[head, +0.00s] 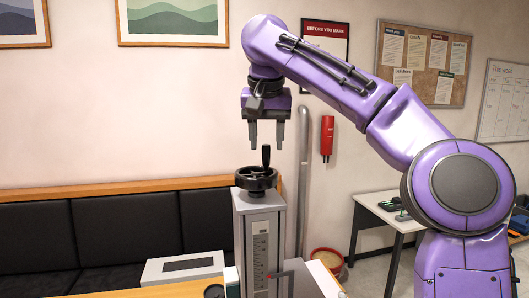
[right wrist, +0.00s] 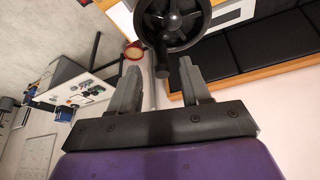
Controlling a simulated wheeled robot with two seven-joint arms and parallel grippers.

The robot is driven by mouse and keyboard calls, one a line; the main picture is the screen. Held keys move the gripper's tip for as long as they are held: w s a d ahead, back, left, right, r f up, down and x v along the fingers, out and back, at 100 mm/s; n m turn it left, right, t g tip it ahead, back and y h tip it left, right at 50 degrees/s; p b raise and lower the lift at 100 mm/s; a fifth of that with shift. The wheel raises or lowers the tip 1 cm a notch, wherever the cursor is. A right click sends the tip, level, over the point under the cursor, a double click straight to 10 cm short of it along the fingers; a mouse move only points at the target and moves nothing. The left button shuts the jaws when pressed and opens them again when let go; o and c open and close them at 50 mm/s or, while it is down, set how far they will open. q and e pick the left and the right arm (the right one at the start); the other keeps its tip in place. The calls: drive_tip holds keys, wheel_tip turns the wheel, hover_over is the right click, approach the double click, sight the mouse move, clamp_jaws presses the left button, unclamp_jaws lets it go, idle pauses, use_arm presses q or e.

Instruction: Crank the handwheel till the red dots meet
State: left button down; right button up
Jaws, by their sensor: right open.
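The black handwheel (head: 256,180) lies flat on top of a grey column (head: 260,240) with a scale on its front. Its upright crank handle (head: 266,155) stands on the wheel's rim. My right gripper (head: 266,142) is open and points down just above the handle, apart from the wheel. In the right wrist view the handwheel (right wrist: 172,18) shows at the top, and its handle (right wrist: 162,62) lies between the open fingertips (right wrist: 159,66). A small red mark shows low on the column in the head view; I cannot make out two red dots. My left gripper is out of view.
A black padded bench (head: 120,232) with a wooden top edge runs behind on the left. A white box (head: 182,267) stands left of the column. A grey pipe (head: 302,180) and a red extinguisher (head: 327,138) are on the wall. A side table (head: 385,212) stands right.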

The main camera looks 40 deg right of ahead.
sight(266, 145)
drive_tip(key=x, duration=0.4)
drive_tip(key=shift+w+d, duration=0.1)
drive_tip(key=shift+w, duration=0.05)
drive_tip(key=shift+r, duration=0.1)
clamp_jaws()
drive_tip(key=shift+n, duration=0.3)
